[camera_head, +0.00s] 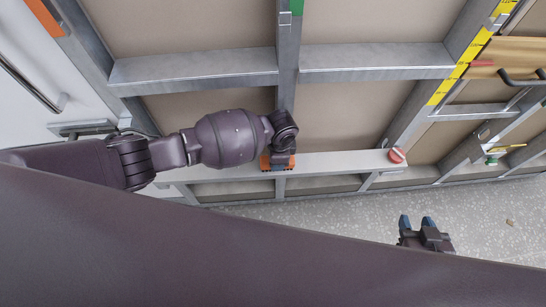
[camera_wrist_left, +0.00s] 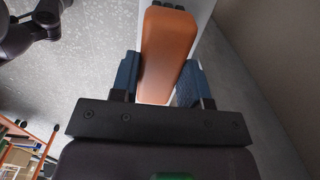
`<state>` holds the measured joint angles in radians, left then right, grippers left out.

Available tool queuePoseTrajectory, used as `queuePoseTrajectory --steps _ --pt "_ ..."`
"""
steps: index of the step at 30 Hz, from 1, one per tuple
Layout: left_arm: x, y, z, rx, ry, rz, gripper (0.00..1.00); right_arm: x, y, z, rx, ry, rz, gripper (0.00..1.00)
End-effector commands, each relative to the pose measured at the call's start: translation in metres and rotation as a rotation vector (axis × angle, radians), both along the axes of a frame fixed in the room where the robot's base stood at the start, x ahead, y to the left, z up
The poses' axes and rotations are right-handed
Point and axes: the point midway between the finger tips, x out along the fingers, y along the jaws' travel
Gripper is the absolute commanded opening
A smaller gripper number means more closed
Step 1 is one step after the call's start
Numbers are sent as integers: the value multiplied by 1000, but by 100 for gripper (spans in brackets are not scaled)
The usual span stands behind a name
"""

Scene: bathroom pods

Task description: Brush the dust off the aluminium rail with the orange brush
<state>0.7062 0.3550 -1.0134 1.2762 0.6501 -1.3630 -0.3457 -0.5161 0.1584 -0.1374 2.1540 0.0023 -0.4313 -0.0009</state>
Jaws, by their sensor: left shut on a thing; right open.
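The orange brush (camera_head: 266,163) sits at the pale aluminium rail (camera_head: 338,163), mostly hidden under my left wrist in the head view. My left gripper (camera_wrist_left: 160,82) is shut on the orange brush (camera_wrist_left: 166,45), with a blue finger on each side of its block. Dark bristle parts show at the brush's far end in the left wrist view, and a pale strip of the rail (camera_wrist_left: 203,12) lies behind it. I cannot tell whether the bristles touch the rail, and no dust can be made out. My right gripper (camera_head: 417,222) is open and empty over the floor at the right.
Grey metal studs (camera_head: 287,60) and beige panels (camera_head: 200,112) form the wall behind. A yellow measuring strip (camera_head: 468,65) runs up a stud. The speckled grey floor (camera_head: 350,212) is mostly clear.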

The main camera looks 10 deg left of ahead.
Motion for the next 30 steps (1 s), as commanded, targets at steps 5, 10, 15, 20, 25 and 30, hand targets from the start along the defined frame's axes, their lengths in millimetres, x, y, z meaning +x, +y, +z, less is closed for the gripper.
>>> queuePoseTrajectory --steps 5,10,15,20,25,30 --pt "-1 0 0 1 1 0 13 0 0 0 0 -1 0 43" --pt "1 0 8 1 -3 0 13 2 0 9 0 -12 0 43" --pt "1 0 21 1 -5 0 13 6 0 23 0 -31 0 43" --pt "1 0 32 1 -4 1 13 9 0 36 0 -47 -1 43" --pt "1 -1 44 1 -3 0 13 11 0 49 0 -62 1 43" --pt "1 -1 56 1 -3 0 13 14 0 63 0 -78 0 43"
